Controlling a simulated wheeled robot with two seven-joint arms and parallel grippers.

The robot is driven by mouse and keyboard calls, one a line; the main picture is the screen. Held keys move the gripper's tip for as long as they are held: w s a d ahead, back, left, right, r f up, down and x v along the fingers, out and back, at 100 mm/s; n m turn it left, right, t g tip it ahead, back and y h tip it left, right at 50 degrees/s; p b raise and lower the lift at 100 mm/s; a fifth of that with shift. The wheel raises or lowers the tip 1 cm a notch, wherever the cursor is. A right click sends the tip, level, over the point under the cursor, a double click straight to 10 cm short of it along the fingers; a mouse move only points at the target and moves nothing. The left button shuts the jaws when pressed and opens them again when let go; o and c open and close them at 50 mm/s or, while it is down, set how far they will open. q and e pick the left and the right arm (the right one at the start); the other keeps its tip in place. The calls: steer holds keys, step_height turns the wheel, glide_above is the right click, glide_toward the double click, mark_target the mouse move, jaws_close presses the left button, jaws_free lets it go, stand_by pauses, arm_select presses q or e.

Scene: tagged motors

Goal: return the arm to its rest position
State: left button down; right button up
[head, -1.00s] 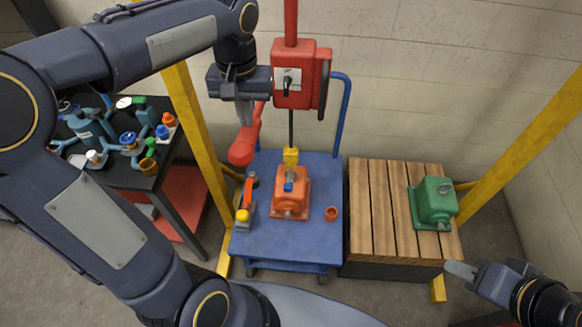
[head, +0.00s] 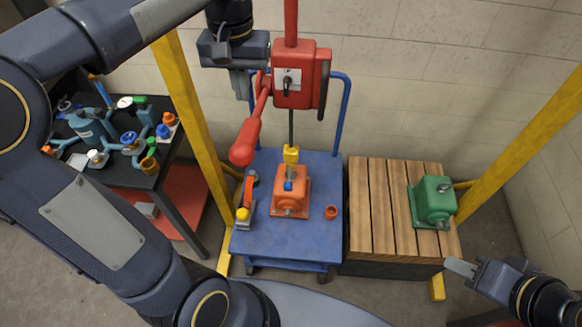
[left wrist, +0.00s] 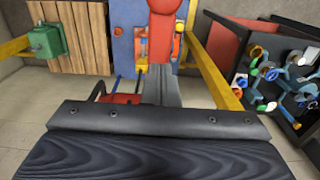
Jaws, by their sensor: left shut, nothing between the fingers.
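In the left wrist view the closed fingers (left wrist: 160,88) point away from the camera. My right gripper (head: 461,268) is at the lower right, in front of the pallet; its finger gap cannot be made out. An orange motor (head: 291,196) sits on the blue cart (head: 262,238), below the yellow hook block (head: 291,155). A green motor (head: 434,202) sits on the wooden pallet (head: 384,205).
Yellow posts (head: 190,125) flank the hoist. A dark table (head: 150,180) at left carries several valves and pipe fittings. An orange-handled tool (head: 247,198) and a small orange cup (head: 331,212) are on the cart. A grey wall stands behind.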

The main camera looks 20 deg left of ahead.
stand_by(0.5)
arm_select(q)
steer(key=s+f+m+t+h, duration=0.1)
steer(key=s+f+t+h, duration=0.3)
steer(key=s, duration=0.7)
steer(key=s+d+f+b, duration=0.2)
steer(key=s+f, duration=0.1)
steer(key=f, duration=0.2)
steer(key=s+d+f+t+b, duration=0.1)
steer(key=s+d+f+b, duration=0.1)
steer(key=f, duration=0.4)
steer(key=shift+s+f+t+b, duration=0.15)
steer(key=shift+s+t+b, duration=0.15)
steer(key=shift+s, duration=0.15)
